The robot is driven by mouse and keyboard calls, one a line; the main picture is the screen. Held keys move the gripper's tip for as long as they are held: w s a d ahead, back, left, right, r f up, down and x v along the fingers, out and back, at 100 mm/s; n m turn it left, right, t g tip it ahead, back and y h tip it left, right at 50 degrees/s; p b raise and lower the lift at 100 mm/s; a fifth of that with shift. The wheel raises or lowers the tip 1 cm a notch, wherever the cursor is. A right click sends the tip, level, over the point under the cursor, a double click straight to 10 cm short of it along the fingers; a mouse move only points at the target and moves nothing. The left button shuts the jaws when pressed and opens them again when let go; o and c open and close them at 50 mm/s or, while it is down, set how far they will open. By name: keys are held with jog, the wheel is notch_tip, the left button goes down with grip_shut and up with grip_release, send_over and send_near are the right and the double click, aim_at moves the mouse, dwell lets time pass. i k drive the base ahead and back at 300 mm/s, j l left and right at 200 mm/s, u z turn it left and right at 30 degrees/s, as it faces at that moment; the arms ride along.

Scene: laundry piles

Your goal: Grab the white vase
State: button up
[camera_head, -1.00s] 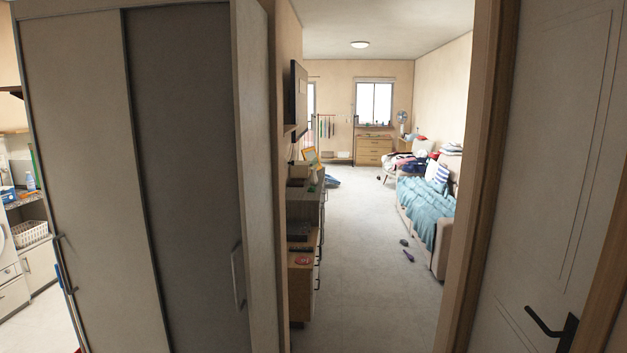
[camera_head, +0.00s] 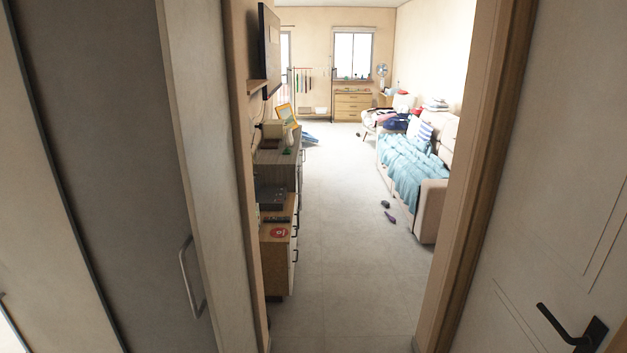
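I cannot make out a white vase in the head view. A low wooden cabinet (camera_head: 277,262) runs along the left wall of the room beyond the doorway, with small items on top. A wooden chest of drawers (camera_head: 352,106) stands under the far window with small objects on it, too small to tell apart. My gripper and arm are not in view.
A tall wardrobe (camera_head: 95,180) fills the left foreground. An open door (camera_head: 560,190) with a black handle stands at right. The floor (camera_head: 340,240) through the doorway is mostly clear. Shoes (camera_head: 390,217) lie near the sofa (camera_head: 433,205) with its blue blanket (camera_head: 405,170).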

aim_at(289, 139)
jog(key=i, duration=6.25)
jog(key=i+l+u, duration=0.2)
jog(key=i, duration=0.3)
jog(key=i+u, duration=0.2)
jog(key=i, duration=0.3)
jog(key=i+l+u, duration=0.2)
jog(key=i, duration=0.25)
jog(key=i+l+u, duration=0.15)
jog(key=i+l, duration=0.25)
jog(key=i, duration=0.1)
